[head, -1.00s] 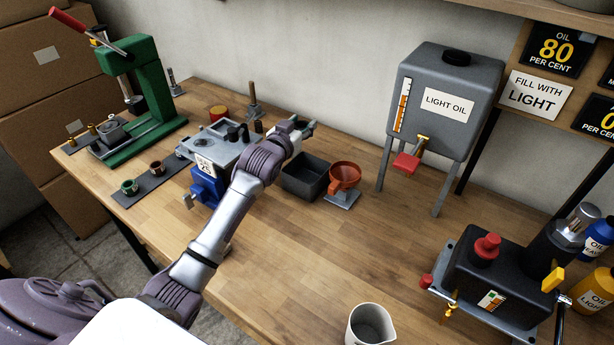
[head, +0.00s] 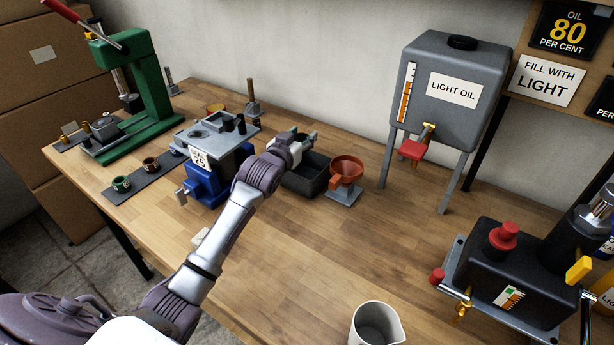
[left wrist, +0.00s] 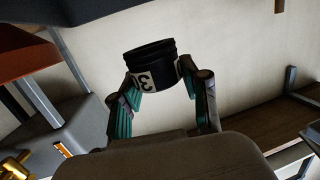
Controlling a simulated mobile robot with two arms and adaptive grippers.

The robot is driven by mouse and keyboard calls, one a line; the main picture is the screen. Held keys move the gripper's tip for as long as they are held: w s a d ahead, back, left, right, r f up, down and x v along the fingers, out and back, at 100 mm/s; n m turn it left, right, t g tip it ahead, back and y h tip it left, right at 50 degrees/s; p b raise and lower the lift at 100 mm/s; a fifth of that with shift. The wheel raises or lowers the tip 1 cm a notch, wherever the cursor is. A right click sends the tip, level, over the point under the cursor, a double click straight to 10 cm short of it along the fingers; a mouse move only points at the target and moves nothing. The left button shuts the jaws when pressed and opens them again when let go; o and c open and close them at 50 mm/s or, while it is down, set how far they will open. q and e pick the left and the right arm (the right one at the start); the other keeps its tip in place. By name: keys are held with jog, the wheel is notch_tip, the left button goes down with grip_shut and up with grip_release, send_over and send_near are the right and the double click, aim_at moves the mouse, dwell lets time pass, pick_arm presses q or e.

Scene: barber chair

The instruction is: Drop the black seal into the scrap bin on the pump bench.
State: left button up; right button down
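My left gripper (head: 308,137) is shut on the black seal. The seal shows in the left wrist view (left wrist: 150,58) as a short black ribbed cylinder with a white label bearing a dark "3". It sits between the two fingertips (left wrist: 163,82). In the head view my gripper hides most or all of the seal. The scrap bin (head: 304,184) is a dark grey open box on the wooden bench. My left gripper is above it in the picture and covers part of its far rim. My right gripper is not in view.
An orange funnel (head: 346,167) on a grey stand is just right of the bin. A blue and grey fixture (head: 207,180) stands to its left. The light oil tank (head: 450,90) is behind right, a black pump (head: 505,270) front right, and a grey cup (head: 377,325) at the front.

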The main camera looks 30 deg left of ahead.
pick_arm(q)
jog(key=o, duration=0.4)
jog(key=shift+c, duration=0.2)
jog(key=shift+s, duration=0.2)
jog(key=s+r, duration=0.1)
jog(key=s, duration=1)
jog(key=shift+s+d+r, duration=0.25)
jog(key=shift+d+r, duration=0.1)
jog(key=shift+r, duration=0.05)
